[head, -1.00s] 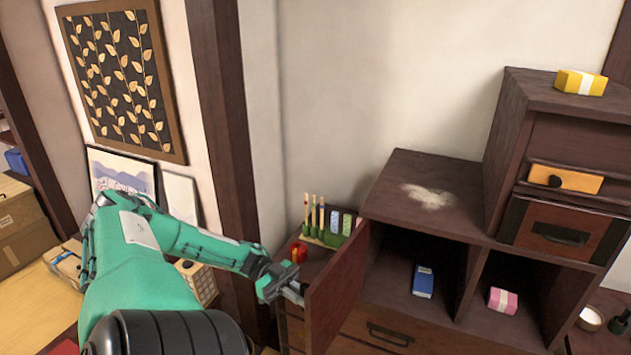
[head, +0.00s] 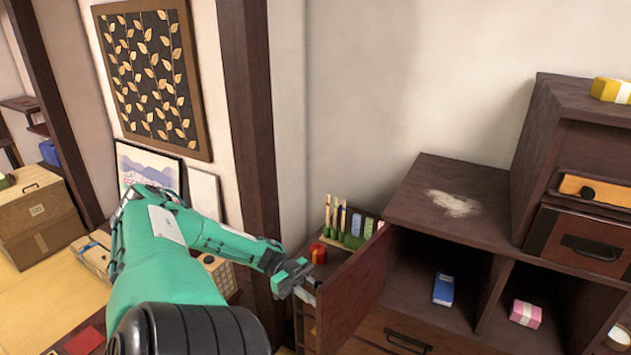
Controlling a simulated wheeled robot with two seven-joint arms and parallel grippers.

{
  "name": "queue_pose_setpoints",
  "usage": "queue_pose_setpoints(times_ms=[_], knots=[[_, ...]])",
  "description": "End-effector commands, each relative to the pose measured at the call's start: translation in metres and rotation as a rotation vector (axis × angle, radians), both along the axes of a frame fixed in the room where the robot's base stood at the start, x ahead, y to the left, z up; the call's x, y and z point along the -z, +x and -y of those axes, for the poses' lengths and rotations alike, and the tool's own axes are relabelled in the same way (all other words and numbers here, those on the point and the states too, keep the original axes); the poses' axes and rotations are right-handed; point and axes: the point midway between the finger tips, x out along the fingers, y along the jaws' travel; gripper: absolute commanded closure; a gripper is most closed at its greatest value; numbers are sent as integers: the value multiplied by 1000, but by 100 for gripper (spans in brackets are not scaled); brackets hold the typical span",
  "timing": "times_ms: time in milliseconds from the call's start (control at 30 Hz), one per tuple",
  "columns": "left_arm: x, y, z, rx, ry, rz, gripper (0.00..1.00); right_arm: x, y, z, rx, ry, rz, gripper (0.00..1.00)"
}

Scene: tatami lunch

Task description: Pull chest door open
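The dark wooden chest (head: 425,212) stands at the right. Its door (head: 355,290) is swung open to the left, and the compartment behind it is exposed. My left gripper (head: 297,284) is at the left edge of the door, on its outer side. Whether its fingers touch or hold the door there is hidden or too small to tell. My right gripper is not in view.
A blue box (head: 443,289) and a pink box (head: 525,314) sit in the chest's two open compartments. A small rack (head: 352,242) with brushes and a red item stands behind the door. A yellow box (head: 611,90) lies on the upper cabinet. A wooden post (head: 247,120) rises behind my arm.

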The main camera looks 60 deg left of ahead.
Motion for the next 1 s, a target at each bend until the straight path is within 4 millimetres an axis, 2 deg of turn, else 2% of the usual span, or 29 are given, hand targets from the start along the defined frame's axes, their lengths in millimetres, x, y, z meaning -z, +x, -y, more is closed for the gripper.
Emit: queue_pose_setpoints(times_ms=[167, 267, 700, 800, 1000], knots=[[0, 0, -3, 0, 0, 1, 76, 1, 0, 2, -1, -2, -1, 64], [1, -3, -12, -2, 2, -1, 76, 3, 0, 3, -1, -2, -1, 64], [4, -31, -103, -3, 3, 0, 76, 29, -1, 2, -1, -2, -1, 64], [4, -35, -117, -2, 1, 1, 76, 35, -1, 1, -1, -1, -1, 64], [1, -40, -131, -1, 0, 1, 76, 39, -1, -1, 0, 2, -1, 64]])
